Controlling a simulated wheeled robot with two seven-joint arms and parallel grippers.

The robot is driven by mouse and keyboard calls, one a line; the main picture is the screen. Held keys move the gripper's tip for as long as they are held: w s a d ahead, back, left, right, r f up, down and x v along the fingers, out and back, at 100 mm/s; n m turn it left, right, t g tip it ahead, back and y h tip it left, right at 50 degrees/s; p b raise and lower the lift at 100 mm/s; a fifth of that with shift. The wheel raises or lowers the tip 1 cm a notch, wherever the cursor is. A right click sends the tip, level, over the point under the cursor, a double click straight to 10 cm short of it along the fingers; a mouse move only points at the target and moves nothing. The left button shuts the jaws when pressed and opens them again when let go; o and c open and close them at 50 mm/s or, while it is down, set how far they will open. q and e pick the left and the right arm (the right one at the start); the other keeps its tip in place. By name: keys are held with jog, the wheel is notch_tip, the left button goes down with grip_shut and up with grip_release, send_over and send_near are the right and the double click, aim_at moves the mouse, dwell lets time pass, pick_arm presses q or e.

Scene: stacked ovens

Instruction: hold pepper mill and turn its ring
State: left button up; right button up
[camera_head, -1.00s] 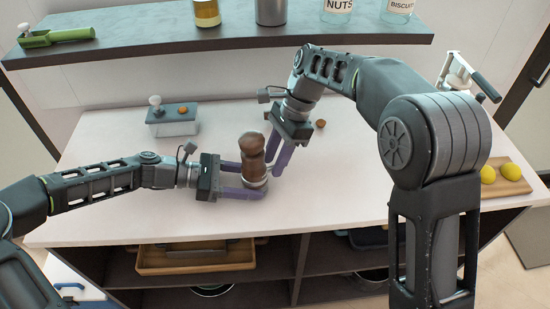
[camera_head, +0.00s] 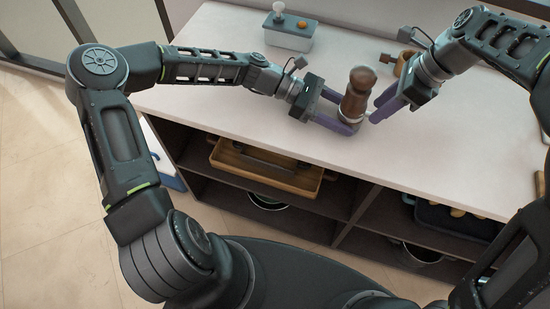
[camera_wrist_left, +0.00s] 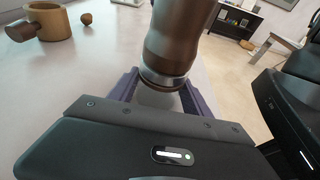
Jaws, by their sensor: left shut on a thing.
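The brown wooden pepper mill (camera_head: 357,92) stands upright on the white counter, with a rounded head and a pale ring round its lower part. In the left wrist view the mill (camera_wrist_left: 175,42) rises between the fingers, with its dark and silvery ring (camera_wrist_left: 165,80) low down and its top out of frame. My left gripper (camera_head: 345,124) is shut on the mill's lower part from the left; its purple fingers (camera_wrist_left: 160,92) lie on both sides of it. My right gripper (camera_head: 376,108) is at the mill's right side, close to the ring; the gap between its fingers is unclear.
A wooden cup with a side handle (camera_head: 403,63) and a small brown ball (camera_head: 405,35) sit behind my right gripper. Shelves below the counter (camera_head: 230,112) hold a wooden tray (camera_head: 265,172) and a dark tray (camera_head: 455,219).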

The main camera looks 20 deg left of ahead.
jog(key=v, duration=1)
jog(key=s+a+r+n+y, duration=0.2)
jog(key=s+a+r, duration=0.15)
jog(key=a, duration=0.25)
jog(key=s+a+f+n+g, duration=0.2)
jog(key=s+a+f+n, duration=0.1)
jog(key=s+a+f, duration=0.2)
jog(key=s+a+f+n+g, duration=0.3)
jog(key=s+a, duration=0.6)
jog(key=s, duration=0.5)
jog(key=shift+a+f+n, duration=0.4)
jog(key=shift+f+n, duration=0.2)
jog(key=shift+f, duration=0.4)
pick_arm(q)
jog(key=o, duration=1.1)
jog(key=shift+c, duration=0.2)
